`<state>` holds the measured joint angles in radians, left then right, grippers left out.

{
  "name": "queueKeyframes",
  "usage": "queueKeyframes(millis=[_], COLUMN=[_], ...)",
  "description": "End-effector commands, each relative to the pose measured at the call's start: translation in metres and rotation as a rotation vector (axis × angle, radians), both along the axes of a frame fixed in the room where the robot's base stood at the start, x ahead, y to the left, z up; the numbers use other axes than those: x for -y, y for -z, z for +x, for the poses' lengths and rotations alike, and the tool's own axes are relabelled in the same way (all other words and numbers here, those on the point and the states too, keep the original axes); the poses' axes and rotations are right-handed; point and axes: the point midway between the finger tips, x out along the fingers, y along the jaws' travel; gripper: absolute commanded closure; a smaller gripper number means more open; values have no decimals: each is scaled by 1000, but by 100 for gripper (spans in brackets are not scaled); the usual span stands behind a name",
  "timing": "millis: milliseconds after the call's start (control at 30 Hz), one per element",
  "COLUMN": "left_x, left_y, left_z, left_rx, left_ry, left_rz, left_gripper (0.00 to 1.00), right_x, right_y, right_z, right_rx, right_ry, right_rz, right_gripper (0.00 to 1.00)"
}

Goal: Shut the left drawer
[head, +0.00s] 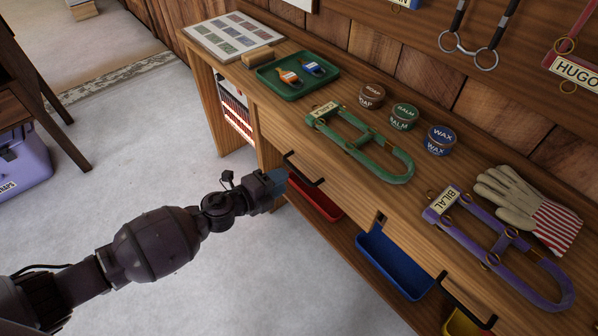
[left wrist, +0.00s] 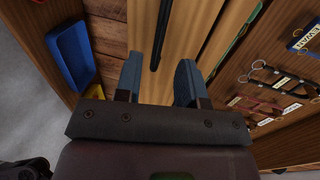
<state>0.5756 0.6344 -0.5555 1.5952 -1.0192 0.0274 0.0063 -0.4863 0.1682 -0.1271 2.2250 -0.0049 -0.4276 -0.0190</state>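The left drawer is in the front of the wooden bench, below the green halter, with a black bar handle (head: 303,168). How far its front stands out from the bench is hard to tell. My left gripper (head: 276,183) is just in front of this drawer, left of and below the handle. In the left wrist view its two blue-grey fingers (left wrist: 159,80) are apart with nothing between them. The black handle (left wrist: 160,35) runs ahead of the fingertips there, against the wooden drawer front (left wrist: 187,45). My right gripper is not in view.
The bench top holds a green tray (head: 268,83), a green halter (head: 370,158), several tins, a purple halter (head: 505,245) and gloves (head: 525,208). A right drawer has its own handle (head: 466,300). Red (head: 315,200) and blue (head: 393,265) bins sit below.

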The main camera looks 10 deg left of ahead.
Motion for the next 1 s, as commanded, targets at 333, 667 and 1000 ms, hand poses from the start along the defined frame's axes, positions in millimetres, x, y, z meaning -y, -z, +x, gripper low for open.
queueKeyframes(millis=[333, 667, 1000], left_x=[30, 40, 40], left_y=[13, 15, 14], left_z=[37, 50, 50], left_rx=[-3, -2, -1], left_ry=[1, 1, 0], left_rz=[1, 0, 0], left_gripper=[64, 64, 82], right_x=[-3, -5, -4], right_y=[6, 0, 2], right_z=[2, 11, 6], right_rx=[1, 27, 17], right_ry=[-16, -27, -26], right_rz=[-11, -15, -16], right_gripper=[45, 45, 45])
